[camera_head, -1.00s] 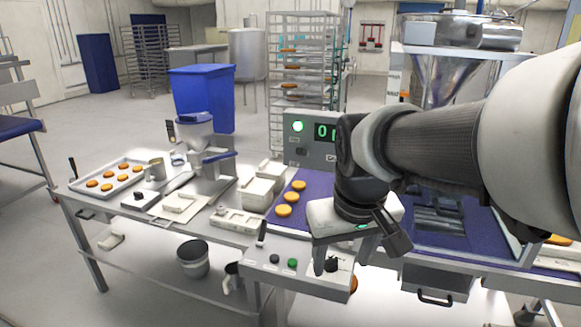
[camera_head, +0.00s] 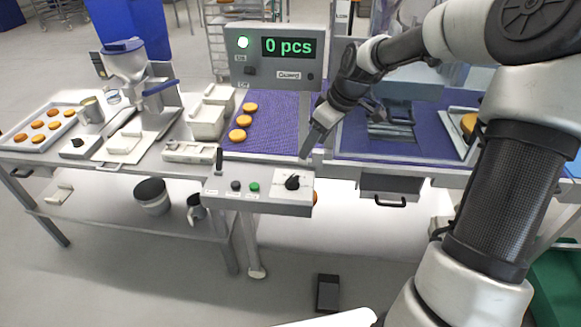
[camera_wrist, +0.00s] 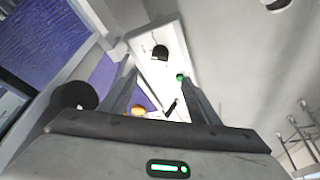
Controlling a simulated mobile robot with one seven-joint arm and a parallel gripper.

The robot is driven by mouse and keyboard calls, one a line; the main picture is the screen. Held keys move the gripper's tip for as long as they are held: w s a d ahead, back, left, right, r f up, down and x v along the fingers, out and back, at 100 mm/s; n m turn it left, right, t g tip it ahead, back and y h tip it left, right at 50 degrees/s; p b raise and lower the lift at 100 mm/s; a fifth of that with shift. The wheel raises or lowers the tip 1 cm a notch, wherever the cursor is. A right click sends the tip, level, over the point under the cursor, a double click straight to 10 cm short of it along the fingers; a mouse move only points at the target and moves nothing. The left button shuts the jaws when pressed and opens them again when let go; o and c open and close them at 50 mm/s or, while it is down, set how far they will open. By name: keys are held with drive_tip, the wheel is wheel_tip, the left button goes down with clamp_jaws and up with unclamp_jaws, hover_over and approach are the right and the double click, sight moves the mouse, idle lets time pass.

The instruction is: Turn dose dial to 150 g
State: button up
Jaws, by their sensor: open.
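The dose dial is a black knob (camera_head: 292,182) on a white plate at the right end of the grey control panel (camera_head: 225,197). In the wrist view the black knob (camera_wrist: 160,53) shows beyond and between my fingers. My gripper (camera_head: 307,150) is just above and behind the dial in the head view, pointing down, apart from it as far as I can see. In the wrist view my gripper (camera_wrist: 160,64) has its two fingers spread with nothing between them. The dial's scale marks are too small to read.
A green button (camera_head: 254,187) and a dark button (camera_head: 235,186) sit left of the dial. Behind stands a display box (camera_head: 275,55) reading "0 pcs". Orange rounds (camera_head: 241,120) lie on the purple belt (camera_head: 275,140). A drawer (camera_head: 390,188) is to the right.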

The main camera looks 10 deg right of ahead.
sight(293, 178)
drive_tip(key=x, duration=1.7)
drive_tip(key=shift+w+a+f+b, duration=0.1)
drive_tip(key=shift+w+b, duration=0.1)
drive_tip(key=shift+b, duration=0.15)
drive_tip(key=c, duration=1.1)
drive_tip(key=shift+o, duration=0.2)
